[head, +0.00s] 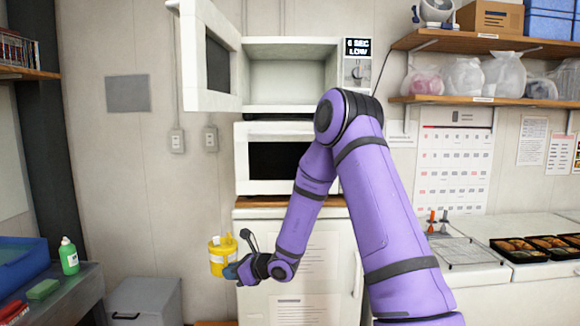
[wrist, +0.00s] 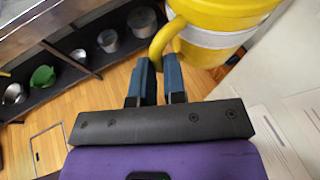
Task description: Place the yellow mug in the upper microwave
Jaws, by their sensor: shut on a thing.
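The yellow mug (head: 217,262), with a pale band around it, is in the air left of the white cabinet in the head view. My gripper (head: 232,270) is shut on its handle. In the wrist view the mug (wrist: 215,28) is at the top right and its handle (wrist: 160,42) meets the tips of my gripper (wrist: 160,62). The upper microwave (head: 290,43) stands with its door (head: 210,60) swung open to the left. Its visible inside is empty. The mug is well below and left of its opening.
A lower microwave (head: 243,180) with its door shut stands under the upper one on a white cabinet (head: 310,222). A grey bin (head: 145,300) and a counter with a green bottle (head: 68,256) are at the left. Food trays (head: 515,246) lie at the right.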

